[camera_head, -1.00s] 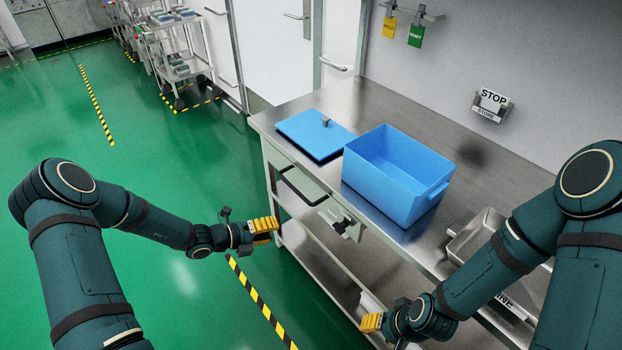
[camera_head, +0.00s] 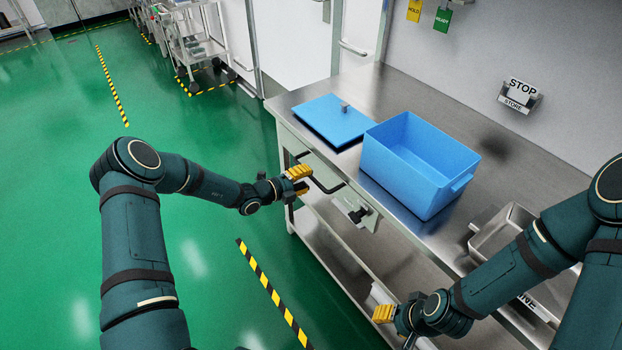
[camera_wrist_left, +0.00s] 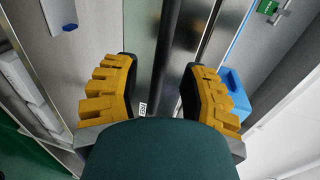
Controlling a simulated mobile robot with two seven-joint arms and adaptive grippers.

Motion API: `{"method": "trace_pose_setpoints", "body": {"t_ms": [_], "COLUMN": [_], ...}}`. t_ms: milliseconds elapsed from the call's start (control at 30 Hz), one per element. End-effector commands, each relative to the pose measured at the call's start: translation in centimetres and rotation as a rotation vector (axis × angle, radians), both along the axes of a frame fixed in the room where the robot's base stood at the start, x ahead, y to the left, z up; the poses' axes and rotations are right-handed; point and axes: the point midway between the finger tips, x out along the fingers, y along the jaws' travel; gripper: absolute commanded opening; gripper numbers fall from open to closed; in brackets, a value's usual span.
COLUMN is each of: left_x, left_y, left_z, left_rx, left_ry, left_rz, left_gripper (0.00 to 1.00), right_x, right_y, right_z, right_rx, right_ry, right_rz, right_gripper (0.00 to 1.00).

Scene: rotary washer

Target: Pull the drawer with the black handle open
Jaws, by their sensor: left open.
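An open blue box (camera_head: 415,175) and its blue lid (camera_head: 335,120) sit on the table (camera_head: 480,140). A steel tray (camera_head: 505,232) is at the right.

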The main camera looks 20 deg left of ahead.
Motion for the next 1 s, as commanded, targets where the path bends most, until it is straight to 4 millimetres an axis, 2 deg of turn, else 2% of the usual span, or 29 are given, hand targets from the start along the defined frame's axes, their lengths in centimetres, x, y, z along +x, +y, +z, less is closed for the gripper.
{"method": "trace_pose_setpoints", "body": {"t_ms": [200,567,667,700,1000], "left_x": [1.7,2.0,2.0,2.0,1.7], "left_y": [-1.4,-1.6,-1.6,-1.6,-1.3], "left_z": [-0.5,-0.5,-0.5,-0.5,-0.5], "left_rx": [0.001,0.001,0.001,0.001,0.001], "left_ry": [0.0,0.0,0.0,0.0,0.001], "left_rz": [-0.001,0.0,0.0,0.0,0.0], "left_gripper": [0.43,0.43,0.15,0.01,0.0], "right_x": [0.1,0.1,0.1,0.1,0.1], "right_y": [0.0,0.0,0.0,0.0,0.0], "right_z": [-0.4,-0.5,-0.5,-0.5,-0.3], "right_rx": [0.0,0.0,0.0,0.0,0.0], "right_ry": [-0.002,-0.003,-0.003,-0.003,-0.003], "right_rz": [-0.001,-0.001,-0.001,-0.001,-0.001], "right_gripper": [0.47,0.47,0.47,0.47,0.47]}}
